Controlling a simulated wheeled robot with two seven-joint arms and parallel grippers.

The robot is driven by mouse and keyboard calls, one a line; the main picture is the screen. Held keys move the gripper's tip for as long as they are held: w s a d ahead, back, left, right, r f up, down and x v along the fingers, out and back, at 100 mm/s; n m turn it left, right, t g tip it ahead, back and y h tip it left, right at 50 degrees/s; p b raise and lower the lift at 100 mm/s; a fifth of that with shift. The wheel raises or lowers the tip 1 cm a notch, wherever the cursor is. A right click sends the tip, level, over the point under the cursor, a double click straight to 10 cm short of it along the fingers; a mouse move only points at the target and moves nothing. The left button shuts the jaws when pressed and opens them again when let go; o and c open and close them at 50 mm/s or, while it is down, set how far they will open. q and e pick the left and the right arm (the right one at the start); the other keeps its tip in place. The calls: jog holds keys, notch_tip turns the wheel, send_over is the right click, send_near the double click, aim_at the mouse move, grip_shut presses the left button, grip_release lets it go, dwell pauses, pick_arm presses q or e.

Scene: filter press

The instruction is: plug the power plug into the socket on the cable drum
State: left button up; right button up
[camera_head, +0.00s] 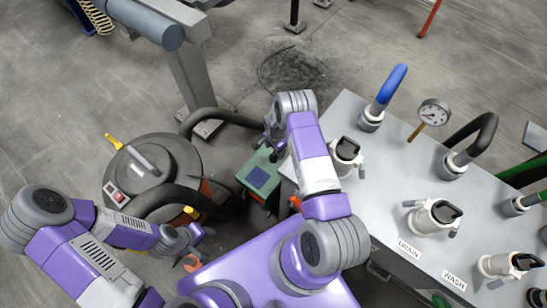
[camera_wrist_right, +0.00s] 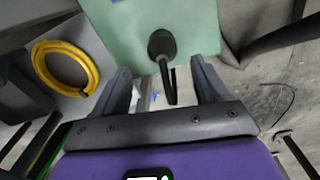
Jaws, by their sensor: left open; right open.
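My right gripper (camera_head: 274,142) is open above the green box (camera_head: 262,178) in the head view. In the right wrist view, a black round fitting (camera_wrist_right: 162,44) sits on the green face. A thin black part hangs from it between the open fingers (camera_wrist_right: 163,85), with gaps on both sides. I cannot tell whether it is the power plug or its cable. My left gripper (camera_head: 187,243) is open at the lower left, close to a small orange part (camera_head: 191,263). I cannot clearly make out the cable drum or its socket.
A round grey machine (camera_head: 150,165) with a red switch and thick black hoses stands left of the box. A grey table (camera_head: 390,180) with valves and a gauge fills the right. A yellow ring (camera_wrist_right: 65,66) shows in the wrist view. Floor at top centre is mostly clear.

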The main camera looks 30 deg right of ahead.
aim_at(274, 153)
notch_tip(274, 153, down, 5)
jog(key=shift+w+a+f+b, duration=0.15)
jog(key=shift+f+b, duration=0.05)
jog(key=shift+b, duration=1)
jog(key=shift+r, duration=0.1)
jog(key=c, duration=1.1)
